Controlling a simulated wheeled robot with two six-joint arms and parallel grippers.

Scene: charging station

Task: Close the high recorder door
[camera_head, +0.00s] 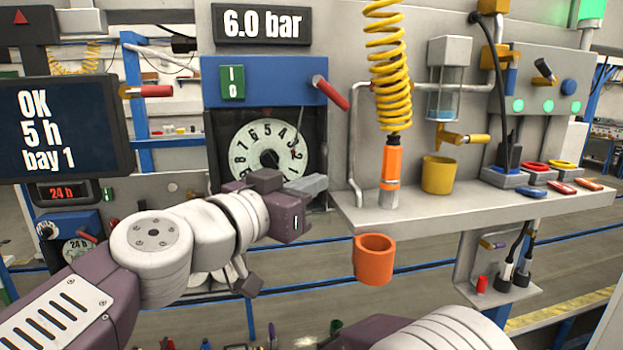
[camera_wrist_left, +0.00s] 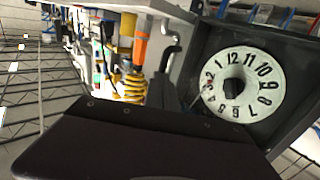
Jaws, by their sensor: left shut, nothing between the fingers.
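The high recorder is on the upper wall, with a blue door panel (camera_head: 265,80) that carries a green label and a red handle (camera_head: 331,93). The panel sits above the round white dial (camera_head: 245,155), which is uncovered, so the door looks raised. The dial also shows in the left wrist view (camera_wrist_left: 259,84), inside a dark housing. My left gripper (camera_head: 313,187) is shut and empty, in front of the housing's lower right, below the handle and apart from it. A dark part of my left wrist fills the bottom of the wrist view. My right gripper is out of view.
A grey shelf (camera_head: 460,203) juts out to the right, with an orange cup (camera_head: 374,260) hanging below its front edge. A yellow coiled hose (camera_head: 386,60) hangs right of the handle. A dark screen (camera_head: 65,128) stands at left.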

